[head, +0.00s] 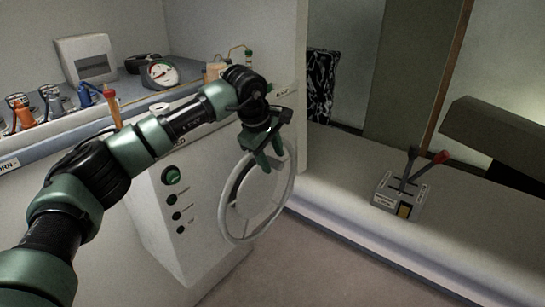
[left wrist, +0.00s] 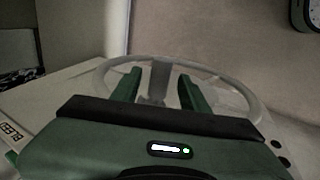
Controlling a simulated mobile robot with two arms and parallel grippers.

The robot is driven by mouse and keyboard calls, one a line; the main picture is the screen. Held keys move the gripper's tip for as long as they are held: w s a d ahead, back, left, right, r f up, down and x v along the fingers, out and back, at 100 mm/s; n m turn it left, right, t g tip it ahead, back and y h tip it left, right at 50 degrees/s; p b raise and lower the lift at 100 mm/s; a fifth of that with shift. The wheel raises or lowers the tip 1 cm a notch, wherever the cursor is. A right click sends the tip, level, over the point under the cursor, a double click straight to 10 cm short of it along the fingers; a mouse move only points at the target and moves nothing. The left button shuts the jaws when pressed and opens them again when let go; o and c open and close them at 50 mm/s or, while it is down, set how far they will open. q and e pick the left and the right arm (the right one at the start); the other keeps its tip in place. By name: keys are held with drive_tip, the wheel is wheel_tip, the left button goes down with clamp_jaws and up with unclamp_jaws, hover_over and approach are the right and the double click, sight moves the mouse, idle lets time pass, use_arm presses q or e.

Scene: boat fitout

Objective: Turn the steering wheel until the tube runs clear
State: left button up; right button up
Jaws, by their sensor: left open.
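The pale grey steering wheel (head: 291,190) stands on the front of a white console, and its rim and a spoke show in the left wrist view (left wrist: 225,77). My left gripper (head: 270,164) is at the upper part of the wheel, its two green fingers apart. In the left wrist view the open fingers (left wrist: 159,88) point at the wheel, with a spoke showing between them; I cannot tell whether they touch it. A thin curved tube (head: 236,47) rises by a small green-topped bottle on the console; its contents are too small to make out. My right gripper is not in view.
The console front (head: 160,215) carries a green button (head: 172,175) and several dark knobs. A lever box (head: 402,195) with a red-tipped lever sits on the bench at right. Floor below the wheel is clear.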

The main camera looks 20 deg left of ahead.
use_arm(q)
drive_tip(key=shift+w+f, duration=0.1)
drive_tip(key=shift+f, duration=0.3)
clamp_jaws()
drive_tip(key=shift+d, duration=0.1)
idle(1.1)
